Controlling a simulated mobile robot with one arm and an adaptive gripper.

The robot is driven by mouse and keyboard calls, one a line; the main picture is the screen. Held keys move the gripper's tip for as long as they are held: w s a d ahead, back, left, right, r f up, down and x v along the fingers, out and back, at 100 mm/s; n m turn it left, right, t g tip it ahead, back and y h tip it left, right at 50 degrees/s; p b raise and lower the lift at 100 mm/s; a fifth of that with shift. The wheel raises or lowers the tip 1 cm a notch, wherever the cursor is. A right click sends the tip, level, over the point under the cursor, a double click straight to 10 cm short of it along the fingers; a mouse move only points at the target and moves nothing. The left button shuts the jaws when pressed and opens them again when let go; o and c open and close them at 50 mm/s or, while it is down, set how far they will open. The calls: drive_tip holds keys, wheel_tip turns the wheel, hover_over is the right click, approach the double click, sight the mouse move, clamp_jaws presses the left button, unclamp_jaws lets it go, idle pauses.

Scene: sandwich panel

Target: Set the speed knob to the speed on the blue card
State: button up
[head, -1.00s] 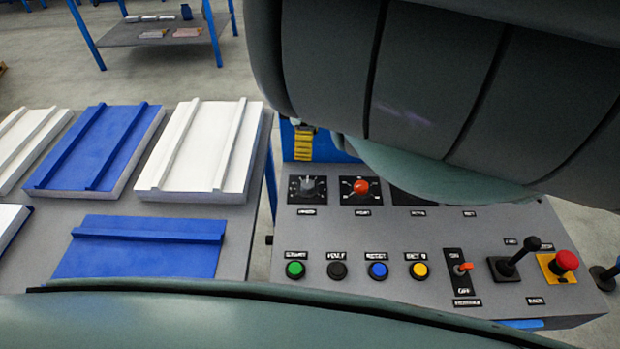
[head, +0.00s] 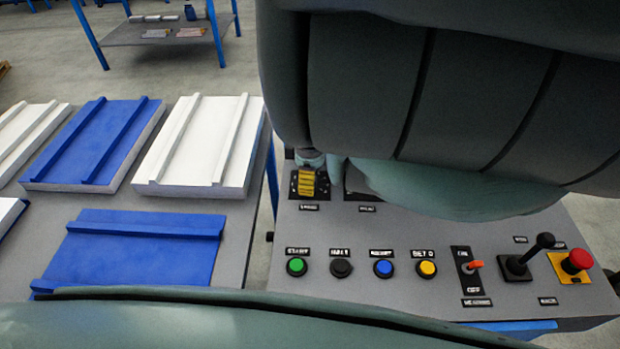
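The left dial plate (head: 293,186) at the top left of the control panel is black; in the head view its knob is hidden behind my gripper. The blurred label (head: 309,208) below it may read speed. My gripper (head: 307,186) shows only as a yellow ribbed finger part over this dial; whether it touches the knob I cannot tell. Its opening is hidden. A second dial plate (head: 360,195) to the right is mostly covered by my arm. I see no card that I can make out as the blue card.
The control panel (head: 400,290) carries green (head: 297,266), black (head: 341,267), blue (head: 383,268) and yellow (head: 426,268) buttons, an orange toggle (head: 475,265), a black lever (head: 540,243) and a red stop button (head: 577,261). Blue and white boards lie on the left table (head: 255,215).

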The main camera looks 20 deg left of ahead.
drive_tip(key=shift+f, duration=0.3)
clamp_jaws()
idle(0.6)
